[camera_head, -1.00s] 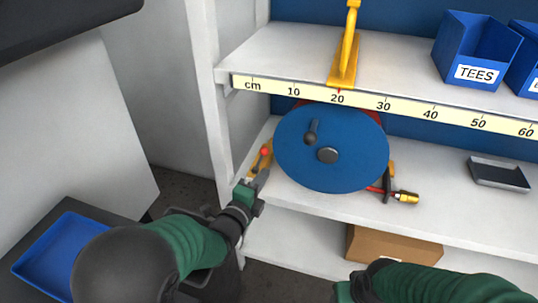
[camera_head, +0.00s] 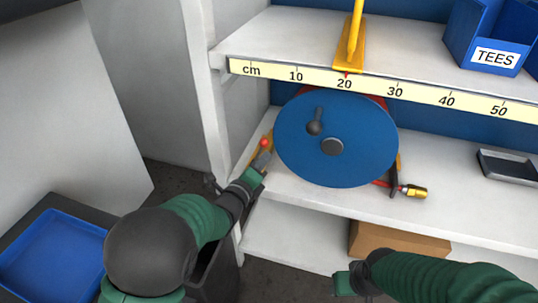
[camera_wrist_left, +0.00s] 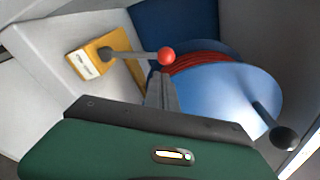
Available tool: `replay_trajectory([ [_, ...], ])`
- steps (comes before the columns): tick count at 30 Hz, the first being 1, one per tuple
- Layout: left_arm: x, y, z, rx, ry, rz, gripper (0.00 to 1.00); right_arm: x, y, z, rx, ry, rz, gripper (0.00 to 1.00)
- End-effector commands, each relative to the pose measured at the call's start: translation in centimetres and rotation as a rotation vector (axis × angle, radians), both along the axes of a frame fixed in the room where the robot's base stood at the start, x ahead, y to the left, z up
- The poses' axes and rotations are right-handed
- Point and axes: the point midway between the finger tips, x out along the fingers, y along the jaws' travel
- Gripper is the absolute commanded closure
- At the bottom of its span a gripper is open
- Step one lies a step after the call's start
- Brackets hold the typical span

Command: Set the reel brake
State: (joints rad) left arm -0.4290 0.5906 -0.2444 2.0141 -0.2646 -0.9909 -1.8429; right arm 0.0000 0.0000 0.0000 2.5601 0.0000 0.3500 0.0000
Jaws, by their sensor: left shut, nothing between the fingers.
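A blue reel disc (camera_head: 300,160) with a grey hub and a dark crank knob (camera_head: 314,128) stands on the middle shelf. The reel brake is a grey lever with a red ball tip (camera_head: 264,143) at the reel's left. In the left wrist view the red ball (camera_wrist_left: 166,56) ends a lever on a yellow bracket (camera_wrist_left: 98,54), beside the red hose (camera_wrist_left: 203,60) on the reel. My left gripper (camera_head: 262,160) is shut and empty, its fingertips just below the red ball. Contact with the lever cannot be told. My right gripper (camera_head: 345,284) is low at the front; its fingers are unclear.
A ruler strip (camera_head: 420,99) edges the upper shelf above the reel. A yellow stand (camera_head: 350,57) and a blue TEES bin (camera_head: 492,58) are on that shelf. A brass-tipped nozzle (camera_head: 416,191) and a dark tray (camera_head: 510,166) lie to the right. A cardboard box (camera_head: 400,244) sits below.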

Motion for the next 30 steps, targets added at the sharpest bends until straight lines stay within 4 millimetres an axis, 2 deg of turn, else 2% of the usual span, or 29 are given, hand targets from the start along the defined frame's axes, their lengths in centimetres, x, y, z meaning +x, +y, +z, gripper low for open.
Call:
replay_trajectory([
  [3, 1.9, -0.9, -0.4, 0.0, -0.002, 0.0, 1.0, 0.0, 0.0, -0.6, 0.0, 0.0, 0.0, 0.45],
  [9, 3.4, -1.6, -0.3, 0.0, 0.0, 0.0, 1.0, 0.0, 0.0, -0.9, 0.0, 0.0, 0.0, 0.45],
  [30, 3.6, -1.1, 0.1, -0.056, 0.018, 0.001, 1.0, 0.0, 0.0, -0.9, 0.0, 0.0, 0.0, 0.45],
])
